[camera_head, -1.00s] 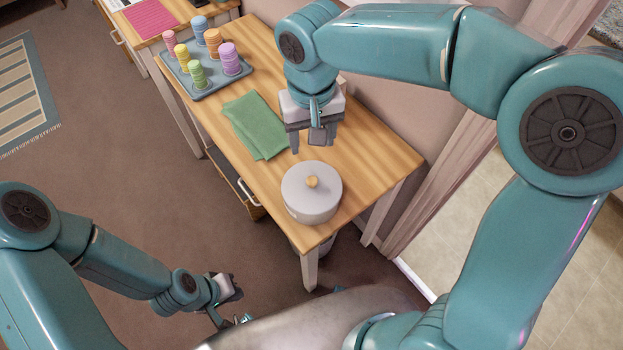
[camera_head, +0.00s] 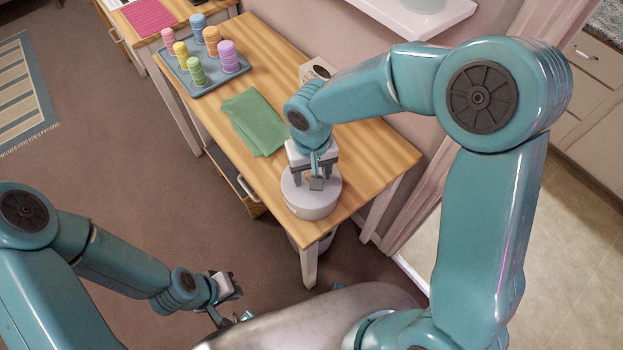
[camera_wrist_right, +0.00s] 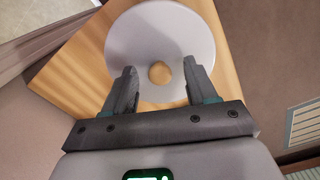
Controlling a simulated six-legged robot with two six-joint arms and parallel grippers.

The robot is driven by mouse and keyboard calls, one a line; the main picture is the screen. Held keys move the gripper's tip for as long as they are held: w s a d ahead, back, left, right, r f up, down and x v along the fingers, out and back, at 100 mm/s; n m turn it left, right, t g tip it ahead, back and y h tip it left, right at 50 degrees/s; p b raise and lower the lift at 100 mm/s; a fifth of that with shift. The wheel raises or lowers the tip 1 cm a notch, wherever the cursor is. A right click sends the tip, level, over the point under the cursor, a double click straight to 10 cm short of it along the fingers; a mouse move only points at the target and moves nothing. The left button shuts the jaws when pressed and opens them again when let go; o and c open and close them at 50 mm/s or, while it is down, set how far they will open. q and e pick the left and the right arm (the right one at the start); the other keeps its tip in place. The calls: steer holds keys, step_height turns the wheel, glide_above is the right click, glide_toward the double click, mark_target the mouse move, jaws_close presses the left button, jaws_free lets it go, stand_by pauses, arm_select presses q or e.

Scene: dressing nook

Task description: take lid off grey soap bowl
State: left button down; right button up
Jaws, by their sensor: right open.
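The grey soap bowl (camera_head: 312,208) stands near the front end of the wooden table, with its grey lid (camera_head: 291,190) on top. In the right wrist view the round lid (camera_wrist_right: 160,35) shows from above, with a small wooden knob (camera_wrist_right: 159,72) at its middle. My right gripper (camera_head: 313,183) is over the lid and hides the knob in the head view. In the wrist view its open fingers (camera_wrist_right: 158,82) stand to either side of the knob, with gaps on both sides. My left gripper (camera_head: 240,300) is low at the left, away from the table; its jaw state is unclear.
A green cloth (camera_head: 254,122) lies on the wooden table (camera_head: 375,150) behind the bowl. A blue-grey tray (camera_head: 206,88) with several coloured stacks stands farther back. A white ledge (camera_head: 420,18) juts from the wall. Bare table lies right of the cloth.

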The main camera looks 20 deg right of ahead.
steer(key=shift+w, duration=0.15)
jaws_close()
step_height(320, 180, up, 20)
steer(key=p, duration=0.1)
steer(key=w+d+f, duration=0.1)
steer(key=d+f, duration=0.2)
steer(key=f, duration=0.5)
steer(key=w+d+f, duration=0.2)
steer(key=d+f, duration=0.1)
steer(key=f, duration=0.4)
steer(key=shift+d+f+n, duration=0.3)
steer(key=shift+d+f, duration=0.05)
steer(key=shift+d, duration=0.05)
